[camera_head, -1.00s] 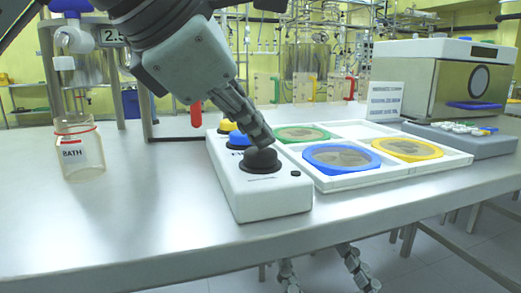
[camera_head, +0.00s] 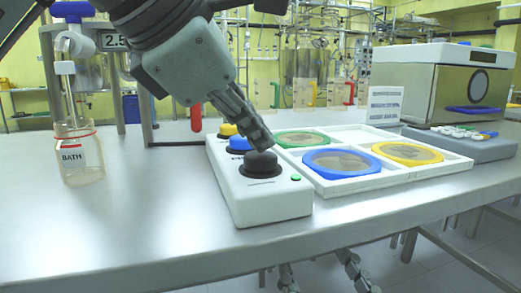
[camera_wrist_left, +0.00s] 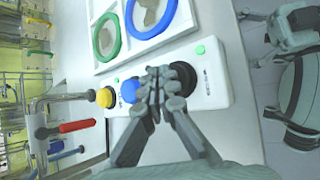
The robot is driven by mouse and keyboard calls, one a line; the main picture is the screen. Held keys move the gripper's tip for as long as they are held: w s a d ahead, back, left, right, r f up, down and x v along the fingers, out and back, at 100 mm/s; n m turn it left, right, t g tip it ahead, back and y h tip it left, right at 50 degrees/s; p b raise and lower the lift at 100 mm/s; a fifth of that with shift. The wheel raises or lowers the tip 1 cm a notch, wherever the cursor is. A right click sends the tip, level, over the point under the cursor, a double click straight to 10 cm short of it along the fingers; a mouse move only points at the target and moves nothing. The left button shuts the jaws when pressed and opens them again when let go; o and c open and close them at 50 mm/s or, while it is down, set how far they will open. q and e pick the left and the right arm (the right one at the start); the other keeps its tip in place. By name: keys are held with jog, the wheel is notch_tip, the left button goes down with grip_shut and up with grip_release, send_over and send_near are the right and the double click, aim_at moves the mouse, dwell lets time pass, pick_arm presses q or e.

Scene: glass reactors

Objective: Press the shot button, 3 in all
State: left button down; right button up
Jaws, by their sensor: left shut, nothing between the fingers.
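A white button box (camera_head: 262,200) stands on the table with a yellow button (camera_head: 227,129), a blue button (camera_head: 238,143) and a black button (camera_head: 261,165) in a row. The labels are too small to read. A small green light (camera_head: 296,178) glows beside the black button. My left gripper (camera_head: 266,143) is shut and empty, its fingertips just above the black button; I cannot tell whether they touch it. In the left wrist view its fingers (camera_wrist_left: 160,80) partly cover the blue and black buttons. My right gripper (camera_head: 322,272) shows partly below the table edge, its fingers apart.
A white tray (camera_head: 386,181) with green, blue and yellow rings lies right of the box. A glass labelled BATH (camera_head: 78,158) stands at the left under a stand. A red handle (camera_head: 196,116) is behind the box. The front table strip is clear.

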aim_at(256, 156)
pick_arm(q)
jog(key=shift+r, duration=0.55)
pick_arm(e)
jog(key=shift+r, duration=0.25)
pick_arm(q)
jog(key=shift+r+p, duration=1.65)
jog(key=shift+r, duration=0.9)
pick_arm(e)
jog(key=shift+r, duration=1.55)
grip_shut()
